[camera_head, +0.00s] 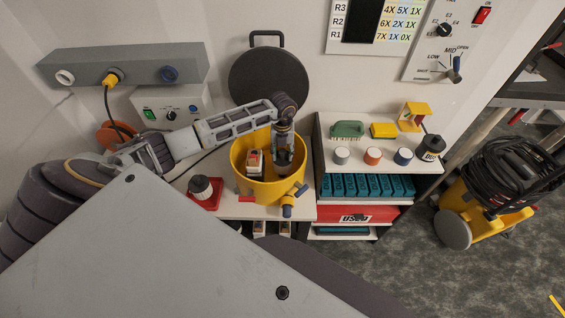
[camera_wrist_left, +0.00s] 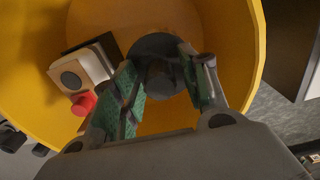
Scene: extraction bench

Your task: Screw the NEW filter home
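My left gripper (camera_head: 284,158) reaches down into the yellow drum (camera_head: 241,172). In the left wrist view its two green-padded fingers (camera_wrist_left: 160,85) stand apart, one on each side of a dark round part (camera_wrist_left: 157,50) with a central stub at the drum's bottom. Some of that part shows between the fingertips, and I see no clear grip on it. Whether this part is the new filter or its seat, I cannot tell. A dark-topped canister with a pale band (camera_head: 200,187) stands on a red tray (camera_head: 212,201) left of the drum. My right gripper is not in view.
A pale block with a red knob (camera_wrist_left: 84,73) sits inside the drum beside my fingers. A round black lid (camera_head: 268,80) leans on the wall behind. A shelf (camera_head: 385,164) to the right holds a brush, several round caps and a black canister (camera_head: 430,149).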

